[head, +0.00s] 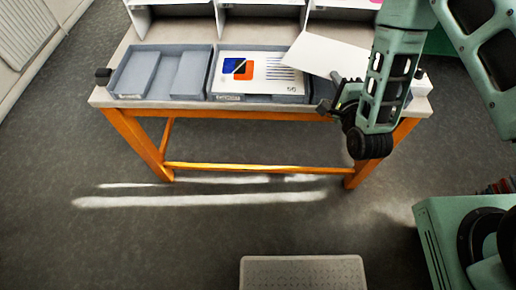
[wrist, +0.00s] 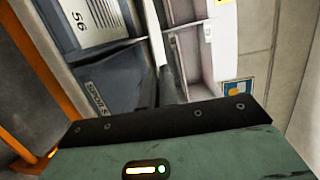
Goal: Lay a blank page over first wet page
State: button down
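A printed page (head: 235,72) with a blue and orange design, text lines and the number 56 lies on the middle grey tray (head: 262,98) of the table. A blank white page (head: 325,54) is held tilted above the right tray, its left corner overlapping the printed page's right side in the head view. My gripper (head: 338,86) is at the blank page's lower right edge and appears shut on it. In the wrist view, its dark fingers (wrist: 165,88) are close together, and part of the printed page (wrist: 95,14) shows at the upper left.
An empty grey tray (head: 190,72) with a divider stands at the table's left. White shelf compartments (head: 262,12) stand along the back. The right tray is largely hidden by my arm and the blank page. A grey step or mat (head: 303,274) is on the floor in front.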

jog(key=s+a+f+n+g+y+b, duration=0.1)
jog(key=s+a+f+n+y+b, duration=0.15)
jog(key=s+a+b, duration=0.55)
jog(key=s+a+f+n+y+b, duration=0.2)
jog(key=s+a+n+y+b, duration=0.15)
jog(key=s+a, duration=0.7)
jog(key=w+a+y+p, duration=0.1)
jog(key=w+p, duration=0.1)
jog(key=w, duration=2)
jog(key=shift+m, duration=0.5)
jog(key=shift+s+a+f+b, duration=0.1)
jog(key=shift+s+f+b, duration=0.1)
jog(key=shift+f+b, duration=1.45)
jog(key=shift+s+f+b, duration=0.2)
jog(key=shift+f+b, duration=1.35)
jog(key=shift+b, duration=0.2)
jog(key=c, duration=1.6)
grip_release()
